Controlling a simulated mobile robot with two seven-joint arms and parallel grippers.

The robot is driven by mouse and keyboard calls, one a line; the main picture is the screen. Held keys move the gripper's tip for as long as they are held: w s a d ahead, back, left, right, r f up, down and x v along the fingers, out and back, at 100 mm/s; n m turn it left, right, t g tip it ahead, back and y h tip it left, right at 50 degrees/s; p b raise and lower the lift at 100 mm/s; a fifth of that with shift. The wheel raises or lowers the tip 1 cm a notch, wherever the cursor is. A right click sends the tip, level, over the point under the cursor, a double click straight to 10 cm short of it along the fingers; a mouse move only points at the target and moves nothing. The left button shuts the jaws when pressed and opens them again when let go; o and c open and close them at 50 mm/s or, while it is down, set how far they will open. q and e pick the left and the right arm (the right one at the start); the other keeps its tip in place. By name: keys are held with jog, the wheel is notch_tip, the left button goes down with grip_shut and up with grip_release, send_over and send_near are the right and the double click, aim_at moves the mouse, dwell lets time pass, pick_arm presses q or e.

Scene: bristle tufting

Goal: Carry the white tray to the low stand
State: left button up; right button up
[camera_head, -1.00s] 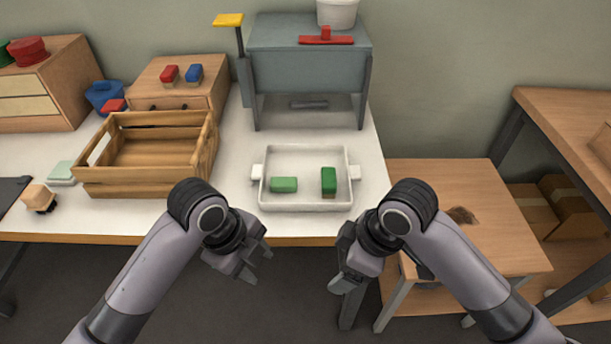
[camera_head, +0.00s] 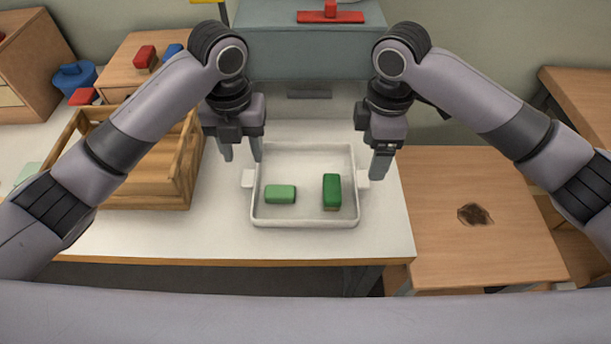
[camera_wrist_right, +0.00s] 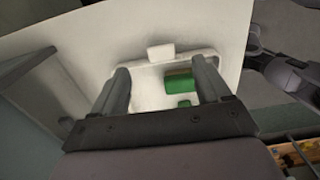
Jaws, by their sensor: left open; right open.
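The white tray (camera_head: 304,222) sits on the white table, with a small handle on its left and right sides. Two green blocks lie in it: a lighter one (camera_head: 280,194) at the left and a darker, taller one (camera_head: 332,191) at the right. My left gripper (camera_head: 241,152) is open and empty above the tray's left side. My right gripper (camera_head: 379,165) is open and empty above its right handle (camera_head: 362,179). In the right wrist view the tray's handle (camera_wrist_right: 161,51) shows between the open fingers (camera_wrist_right: 161,88). The low stand (camera_head: 480,255) is the wooden surface at the right, with a dark stain.
A wooden crate (camera_head: 150,199) stands left of the tray, partly behind my left arm. A grey machine (camera_head: 310,52) stands behind the tray. The table's front edge (camera_head: 230,262) is close to the tray. The stand's top is clear apart from the stain (camera_head: 474,214).

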aim_at(249, 177)
pick_arm(q)
jog(key=shift+s, duration=0.1)
pick_arm(e)
jog(key=shift+s, duration=0.1)
pick_arm(q)
jog(key=shift+f, duration=0.15)
pick_arm(e)
jog(key=shift+f, duration=0.15)
pick_arm(q)
jog(key=shift+f, duration=3.45)
pick_arm(e)
jog(key=shift+f, duration=3.45)
pick_arm(q)
jog(key=shift+c, duration=0.3)
pick_arm(e)
jog(key=shift+c, duration=0.3)
pick_arm(q)
jog(key=c, duration=0.5)
pick_arm(e)
jog(key=c, duration=0.5)
pick_arm(q)
grip_shut()
pick_arm(e)
jog(key=c, duration=0.7)
